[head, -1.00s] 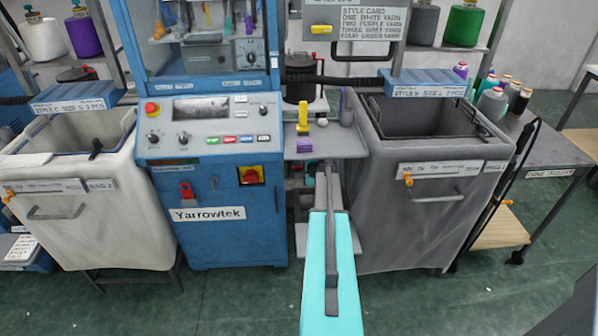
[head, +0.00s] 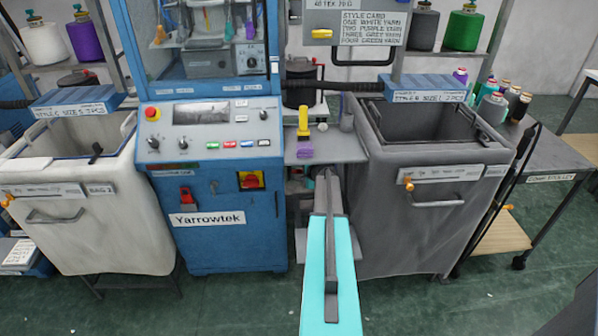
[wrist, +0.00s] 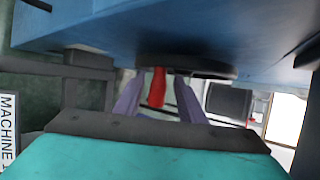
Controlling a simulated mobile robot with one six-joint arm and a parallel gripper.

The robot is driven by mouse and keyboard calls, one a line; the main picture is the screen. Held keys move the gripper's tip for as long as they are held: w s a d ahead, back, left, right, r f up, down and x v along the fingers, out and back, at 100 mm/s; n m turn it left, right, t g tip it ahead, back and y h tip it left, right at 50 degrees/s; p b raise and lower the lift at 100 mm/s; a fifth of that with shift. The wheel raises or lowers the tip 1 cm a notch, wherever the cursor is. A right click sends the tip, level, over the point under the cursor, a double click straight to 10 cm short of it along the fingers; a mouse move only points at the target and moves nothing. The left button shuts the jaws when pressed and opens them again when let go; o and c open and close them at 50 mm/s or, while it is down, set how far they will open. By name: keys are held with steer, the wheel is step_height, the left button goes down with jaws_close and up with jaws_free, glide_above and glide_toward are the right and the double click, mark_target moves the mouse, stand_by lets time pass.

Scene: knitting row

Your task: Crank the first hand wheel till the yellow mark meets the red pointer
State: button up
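My gripper (wrist: 158,98) points forward under a blue machine body in the wrist view. Its two purple-grey fingers stand apart, with a red upright piece (wrist: 157,88) between them. Gaps show on both sides of the red piece, so the fingers do not look shut on it. A dark round rim (wrist: 185,65), seen nearly edge-on, lies just beyond the fingertips and may be the hand wheel. Whether the red piece is its handle or the pointer I cannot tell. I see no yellow mark on the rim. In the head view my arm hides the gripper and the wheel.
The blue Yarrowtek machine (head: 222,245) stands left of my arm, a grey bag bin (head: 430,240) close on the right. A small grey shelf (head: 340,146) with a yellow and purple item (head: 304,130) juts out above my arm's end. Floor is free in front.

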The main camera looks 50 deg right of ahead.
steer(key=shift+s, duration=0.1)
steer(key=shift+s+a+r+b, duration=0.25)
steer(key=shift+s+r+b, duration=0.05)
steer(key=shift+s+b, duration=0.2)
steer(key=s+a+b, duration=0.2)
steer(key=s+a, duration=0.1)
steer(key=s, duration=0.8)
steer(key=shift+a+b, duration=0.25)
steer(key=shift+b, duration=0.1)
steer(key=shift+s, duration=0.1)
